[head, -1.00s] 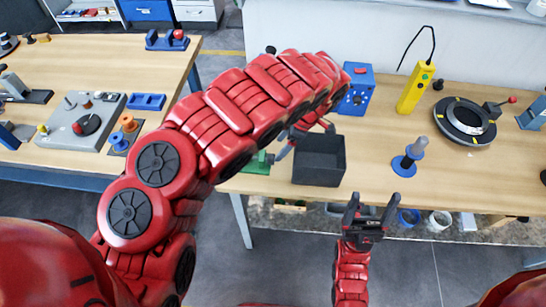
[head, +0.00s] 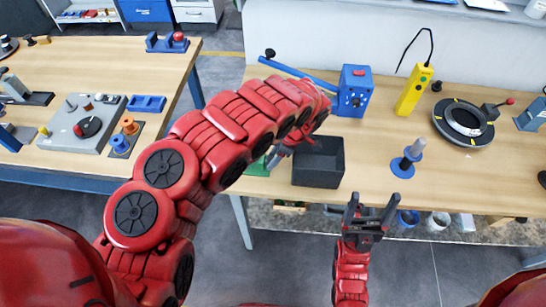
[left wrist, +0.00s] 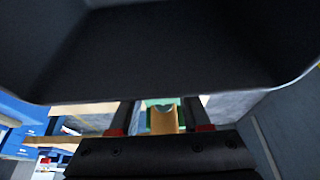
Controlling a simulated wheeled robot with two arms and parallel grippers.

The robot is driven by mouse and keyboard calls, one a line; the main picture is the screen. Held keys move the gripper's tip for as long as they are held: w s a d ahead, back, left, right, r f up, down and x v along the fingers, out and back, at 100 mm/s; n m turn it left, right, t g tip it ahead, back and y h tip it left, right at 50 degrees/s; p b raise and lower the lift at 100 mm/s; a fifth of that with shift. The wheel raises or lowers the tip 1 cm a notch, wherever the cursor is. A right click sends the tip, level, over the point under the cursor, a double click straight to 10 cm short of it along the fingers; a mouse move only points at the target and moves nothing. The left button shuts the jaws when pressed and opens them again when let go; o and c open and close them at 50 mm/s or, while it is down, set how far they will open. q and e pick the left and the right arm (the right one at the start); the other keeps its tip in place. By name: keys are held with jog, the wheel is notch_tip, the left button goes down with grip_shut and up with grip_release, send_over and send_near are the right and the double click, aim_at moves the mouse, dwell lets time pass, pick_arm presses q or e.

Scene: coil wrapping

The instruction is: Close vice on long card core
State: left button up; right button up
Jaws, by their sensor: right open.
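A green fixture (head: 258,167), which looks like the vice, sits on the table left of the black bin, partly hidden by my left arm. In the left wrist view, a green part (left wrist: 163,102) with a curved notch shows beyond a tan piece (left wrist: 163,122). I cannot tell whether the tan piece is the card core. My left gripper (head: 276,156) is low beside the bin, mostly hidden by its own arm. In the left wrist view its fingers (left wrist: 160,115) stand apart, with the tan and green parts seen between them. My right gripper (head: 369,207) is open and empty before the table's front edge.
The black bin (head: 319,163) stands just right of my left gripper and fills the top of the left wrist view. Behind are a blue box (head: 355,90) with a blue lever (head: 300,71) and a yellow device (head: 414,90). A spool stand (head: 406,160) is at right.

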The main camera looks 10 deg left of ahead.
pick_arm(q)
grip_shut()
jog(key=shift+f+b, duration=0.2)
jog(key=shift+b, duration=0.25)
jog(key=g+b, duration=0.1)
jog(key=b, duration=0.3)
jog(key=g+b, duration=0.1)
jog(key=b, duration=0.2)
jog(key=shift+w+d+f+m+b, duration=0.1)
jog(key=shift+w+f+m+b, duration=0.05)
jog(key=shift+w+m+b, duration=0.2)
jog(key=shift+s+r+g+b, duration=0.1)
jog(key=shift+r+g+b, duration=0.2)
jog(key=shift+b, duration=0.1)
jog(key=o, duration=0.7)
grip_release()
